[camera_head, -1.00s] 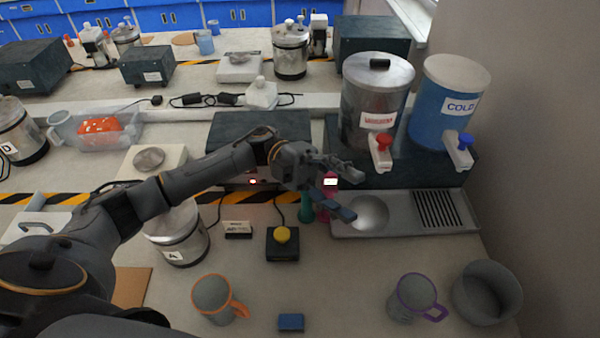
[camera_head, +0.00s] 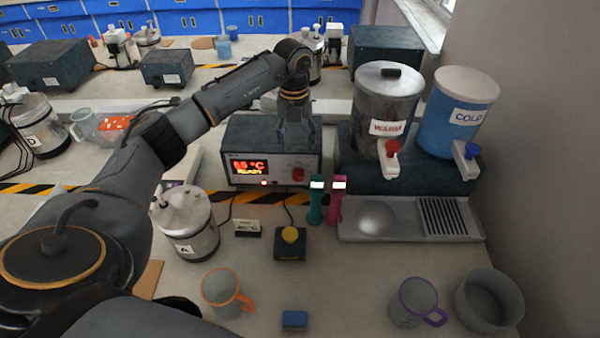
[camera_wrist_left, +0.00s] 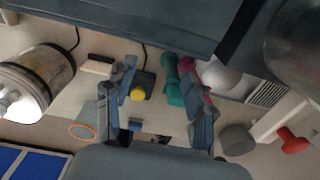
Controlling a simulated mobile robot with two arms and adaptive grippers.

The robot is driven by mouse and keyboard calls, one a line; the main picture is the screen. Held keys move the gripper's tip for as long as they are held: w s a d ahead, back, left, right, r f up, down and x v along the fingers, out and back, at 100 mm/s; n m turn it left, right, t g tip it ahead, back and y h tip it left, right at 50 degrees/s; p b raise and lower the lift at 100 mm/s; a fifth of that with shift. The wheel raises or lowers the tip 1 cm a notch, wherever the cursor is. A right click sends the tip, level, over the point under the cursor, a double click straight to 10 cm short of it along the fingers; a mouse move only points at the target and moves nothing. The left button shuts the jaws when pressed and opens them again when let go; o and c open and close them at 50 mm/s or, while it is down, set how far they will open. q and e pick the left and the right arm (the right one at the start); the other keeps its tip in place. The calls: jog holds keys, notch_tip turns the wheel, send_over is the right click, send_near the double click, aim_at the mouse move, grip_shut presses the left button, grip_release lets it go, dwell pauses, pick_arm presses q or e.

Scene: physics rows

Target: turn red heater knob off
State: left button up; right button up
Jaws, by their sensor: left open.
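The heater is a dark box (camera_head: 245,140) with a light front panel and a glowing red-orange display. Its red knob (camera_head: 298,174) is on the right part of the panel, and a small red light glows below the display. My left gripper (camera_head: 297,138) points down over the right part of the box, above the knob in the picture, its fingers apart and empty. I cannot tell whether a finger touches the box. In the left wrist view, the open fingers (camera_wrist_left: 158,72) show below the dark box (camera_wrist_left: 140,18); the heater knob is not visible there. My right gripper is out of view.
Green (camera_head: 316,203) and pink (camera_head: 335,203) upright items stand right of the heater's front. The warm dispenser (camera_head: 372,105), with a red tap, and drip tray (camera_head: 400,232) are further right. A yellow button (camera_head: 290,235) and canister A (camera_head: 190,240) stand in front.

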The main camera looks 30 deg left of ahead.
aim_at(297, 173)
pick_arm(q)
notch_tip(297, 173, down, 12)
jog(key=p, duration=0.2)
jog(key=shift+d+p, duration=0.15)
jog(key=shift+p, duration=0.25)
grip_shut()
jog(key=shift+s+a+f+t+h+b, duration=0.1)
jog(key=shift+a+f+t+h+b, duration=0.2)
jog(key=shift+h+b, duration=0.5)
jog(key=shift+t+h, duration=0.3)
jog(key=shift+d+r, duration=0.1)
jog(key=shift+r, duration=0.15)
